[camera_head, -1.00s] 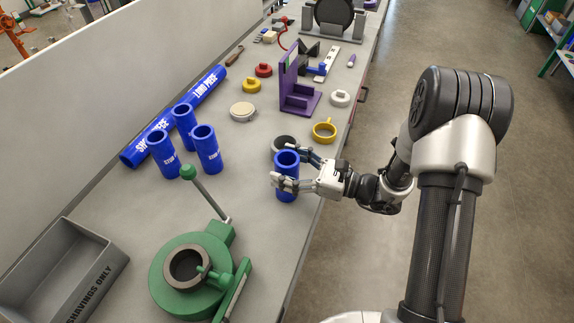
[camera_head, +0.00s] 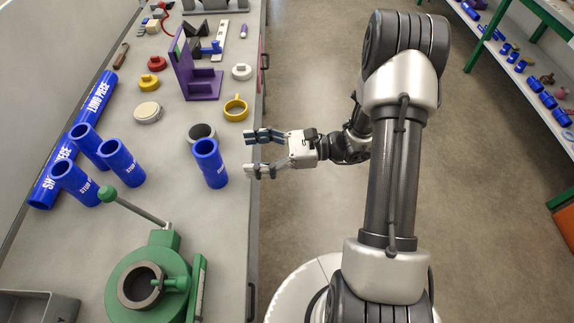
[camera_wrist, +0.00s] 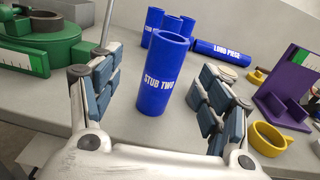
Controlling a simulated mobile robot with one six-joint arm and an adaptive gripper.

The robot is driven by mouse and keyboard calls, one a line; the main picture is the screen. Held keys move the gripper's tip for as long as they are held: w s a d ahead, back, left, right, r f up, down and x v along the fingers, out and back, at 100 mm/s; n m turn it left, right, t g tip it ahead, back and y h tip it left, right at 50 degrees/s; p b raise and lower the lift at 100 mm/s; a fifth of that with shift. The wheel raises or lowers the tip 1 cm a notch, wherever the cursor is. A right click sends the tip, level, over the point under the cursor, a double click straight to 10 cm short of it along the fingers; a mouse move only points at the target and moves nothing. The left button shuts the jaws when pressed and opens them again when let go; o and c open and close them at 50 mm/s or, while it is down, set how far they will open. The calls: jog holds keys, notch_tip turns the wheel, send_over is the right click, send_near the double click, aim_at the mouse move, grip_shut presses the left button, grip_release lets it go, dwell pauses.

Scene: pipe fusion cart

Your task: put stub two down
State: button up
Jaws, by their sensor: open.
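Stub two (camera_head: 210,166) is a blue tube with white lettering, standing upright on the grey bench near its front edge. In the wrist view stub two (camera_wrist: 162,76) stands ahead of my gripper, its label facing me, between the lines of the two fingers. My gripper (camera_head: 256,153) is open and empty, to the right of stub two and apart from it. Its two spread fingers also show in the wrist view (camera_wrist: 158,108).
Several blue stubs (camera_head: 118,160) stand left, by a long blue pipe (camera_head: 98,99). A green clamp device (camera_head: 178,276) with a lever stands nearer. A dark ring (camera_head: 202,131) lies just behind stub two, with a yellow ring (camera_head: 236,108) and purple bracket (camera_head: 203,84) beyond.

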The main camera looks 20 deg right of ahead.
jog(key=s+a+r+n+g+h, duration=0.2)
jog(key=s+r+n+g+h, duration=0.25)
jog(key=s+n, duration=0.2)
jog(key=s+a+r+n+g+h, duration=0.35)
jog(key=s+r+n, duration=0.2)
jog(key=s, duration=0.25)
jog(key=s+d+r+n+t+h, duration=0.5)
jog(key=s+d+n+t+h, duration=0.1)
jog(key=d+n+t+h, duration=0.1)
jog(key=shift+d+r+n+t+h, duration=0.3)
jog(key=shift+d+n+h, duration=0.65)
jog(key=shift+d, duration=0.3)
